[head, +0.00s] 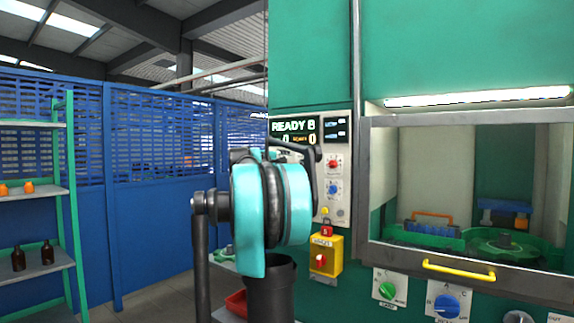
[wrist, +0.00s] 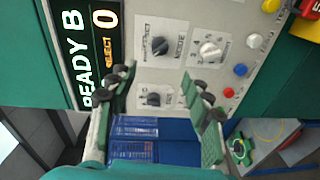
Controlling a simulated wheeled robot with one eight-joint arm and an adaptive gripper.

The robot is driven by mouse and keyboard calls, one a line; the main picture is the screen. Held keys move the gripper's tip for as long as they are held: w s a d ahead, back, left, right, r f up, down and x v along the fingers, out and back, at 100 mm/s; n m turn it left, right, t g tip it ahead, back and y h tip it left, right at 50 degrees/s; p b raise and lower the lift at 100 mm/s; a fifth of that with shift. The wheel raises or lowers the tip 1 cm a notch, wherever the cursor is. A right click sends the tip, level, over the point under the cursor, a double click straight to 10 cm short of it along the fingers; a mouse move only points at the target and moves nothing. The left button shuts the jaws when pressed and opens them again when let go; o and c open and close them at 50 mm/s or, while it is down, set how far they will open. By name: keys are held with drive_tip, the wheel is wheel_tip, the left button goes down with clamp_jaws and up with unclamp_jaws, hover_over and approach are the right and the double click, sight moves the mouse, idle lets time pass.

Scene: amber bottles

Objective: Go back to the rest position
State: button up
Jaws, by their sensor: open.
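My gripper (wrist: 158,72) is open and empty in the wrist view. Its two green and black fingers stand apart in front of the light control panel (wrist: 180,20); I cannot tell how far from it. In the head view my teal and black arm stands before the green machine, hiding part of the panel (head: 333,125); the fingers are not clear there. The display (head: 292,130) reads READY B. Two dark amber bottles (head: 18,259) (head: 47,253) stand on a shelf at far left.
A green-framed shelf rack (head: 70,200) stands left, before a blue mesh fence (head: 150,200). At right, the machine has a window with a yellow handle (head: 458,269) and knobs below. A yellow switch box (head: 325,256) and a red bin (head: 237,302) are close to my arm.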

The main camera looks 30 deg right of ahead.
idle(0.3)
drive_tip(key=s+a+f+m+g+y, duration=0.1)
drive_tip(key=s+a+f+y, duration=0.3)
drive_tip(key=s+a+f, duration=0.8)
drive_tip(key=s+a+f+m+g+y, duration=0.2)
drive_tip(key=a+f, duration=0.5)
drive_tip(key=f, duration=1.1)
drive_tip(key=s+a+f+m+t+y, duration=0.1)
drive_tip(key=s+a+f+y, duration=0.4)
drive_tip(key=s+a+f, duration=0.75)
drive_tip(key=s+a+f+y, duration=0.2)
drive_tip(key=s+a+f, duration=0.2)
drive_tip(key=f, duration=0.3)
drive_tip(key=s+a+f+g+y, duration=0.1)
drive_tip(key=s+a+f+y, duration=0.1)
drive_tip(key=s+a+f, duration=0.2)
wheel_tip(320, 180, down, 3)
drive_tip(key=shift+s+a, duration=0.15)
drive_tip(key=shift+s, duration=0.1)
